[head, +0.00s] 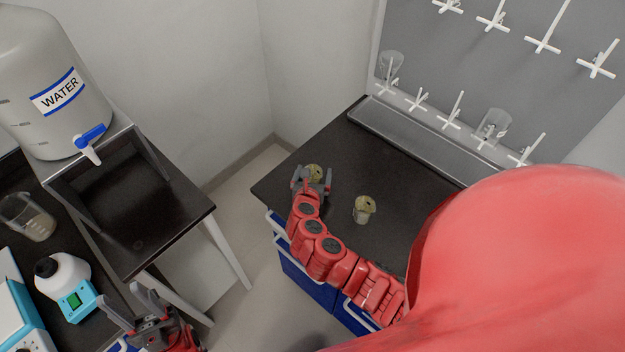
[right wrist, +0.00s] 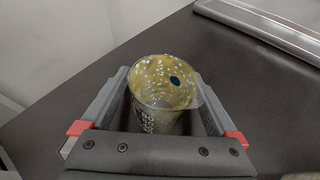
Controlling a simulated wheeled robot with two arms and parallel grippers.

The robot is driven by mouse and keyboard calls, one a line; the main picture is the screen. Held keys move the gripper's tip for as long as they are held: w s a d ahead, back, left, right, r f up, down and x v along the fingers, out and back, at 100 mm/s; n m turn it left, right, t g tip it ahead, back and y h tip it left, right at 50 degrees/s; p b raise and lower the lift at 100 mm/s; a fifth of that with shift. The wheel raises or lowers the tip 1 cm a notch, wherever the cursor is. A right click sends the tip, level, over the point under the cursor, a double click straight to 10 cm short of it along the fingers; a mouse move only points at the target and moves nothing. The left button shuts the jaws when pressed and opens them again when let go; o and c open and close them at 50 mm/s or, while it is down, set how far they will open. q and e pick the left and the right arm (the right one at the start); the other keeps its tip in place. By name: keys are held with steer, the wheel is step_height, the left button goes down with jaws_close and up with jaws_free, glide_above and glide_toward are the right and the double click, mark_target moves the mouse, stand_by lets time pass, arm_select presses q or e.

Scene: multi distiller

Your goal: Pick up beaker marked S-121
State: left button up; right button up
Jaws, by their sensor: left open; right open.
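A clear beaker with yellowish speckled contents and a dark spot inside stands upright on the black counter (head: 400,165). In the right wrist view this beaker (right wrist: 158,118) is between the two fingers of my right gripper (right wrist: 165,82), which are open on either side of it. In the head view my right gripper (head: 313,182) partly hides this beaker (head: 315,170). A second similar beaker (head: 363,210) stands on the counter to the right of it. I cannot read a marking on either. My left gripper (head: 127,303) is open and empty at the lower left.
A drying rack (head: 540,75) with white pegs and some glassware is on the wall above a metal drip tray (head: 420,130). At left are a water tank (head: 50,120), a beaker (head: 25,215) and a white bottle (head: 62,272) on a teal device. A floor gap separates the counters.

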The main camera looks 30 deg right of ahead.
steer(key=c, duration=1.5)
steer(key=shift+o, duration=0.2)
steer(key=shift+r, duration=0.1)
